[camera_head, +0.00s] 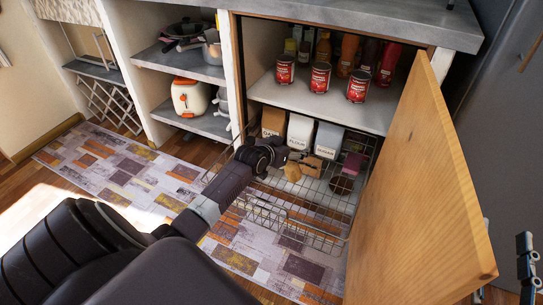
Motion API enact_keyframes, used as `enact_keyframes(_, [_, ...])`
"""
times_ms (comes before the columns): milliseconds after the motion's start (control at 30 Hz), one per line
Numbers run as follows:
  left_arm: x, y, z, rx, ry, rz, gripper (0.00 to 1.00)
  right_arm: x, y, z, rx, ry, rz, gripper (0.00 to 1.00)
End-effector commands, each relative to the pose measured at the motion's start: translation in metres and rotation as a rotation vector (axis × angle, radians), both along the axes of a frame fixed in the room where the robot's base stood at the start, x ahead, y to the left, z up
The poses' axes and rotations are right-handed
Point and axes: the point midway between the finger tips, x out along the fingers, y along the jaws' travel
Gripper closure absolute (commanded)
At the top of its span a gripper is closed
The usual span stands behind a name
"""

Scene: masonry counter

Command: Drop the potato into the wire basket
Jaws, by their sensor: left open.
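The wire basket (285,221) is pulled out from the lower part of the open cabinet, above the rug. A tan, rounded potato (292,172) shows at the back part of the basket, just below my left gripper (299,157). My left gripper is open. Its fingers are small and partly dark in this view, and I cannot tell whether they touch the potato. I also cannot tell whether the potato rests on the wire or is in the air. Black jointed parts at the right edge look like my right gripper (526,258); its fingers are unclear.
An open wooden door (425,195) stands close to the basket's right side. Canisters (300,131), a brown box (311,165) and a pink item (354,163) are at the basket's back. Red cans (320,77) stand on the shelf above. The patterned rug (125,173) is clear at left.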

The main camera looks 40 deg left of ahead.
Motion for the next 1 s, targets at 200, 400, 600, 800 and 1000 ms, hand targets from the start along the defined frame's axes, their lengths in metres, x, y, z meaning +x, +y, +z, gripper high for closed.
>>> enact_keyframes(200, [-0.011, -0.001, 0.006, 0.001, -0.001, 0.0, 0.25, 0.0, 0.0, 0.0, 0.0, 0.0, 0.0, 0.6])
enact_keyframes(400, [-0.036, -0.004, 0.02, 0.001, -0.002, 0.0, 0.25, 0.0, 0.0, 0.0, 0.0, 0.0, 0.0, 0.6])
enact_keyframes(600, [-0.064, -0.007, 0.035, 0.001, -0.001, 0.0, 0.25, 0.0, 0.0, 0.0, 0.0, 0.0, 0.0, 0.6])
enact_keyframes(800, [-0.089, -0.009, 0.049, 0.001, -0.001, 0.0, 0.25, 0.0, 0.0, 0.0, 0.0, 0.0, 0.0, 0.6])
enact_keyframes(1000, [-0.102, -0.011, 0.057, 0.0, -0.001, 0.0, 0.25, 0.0, 0.0, 0.0, 0.0, 0.0, 0.0, 0.6])
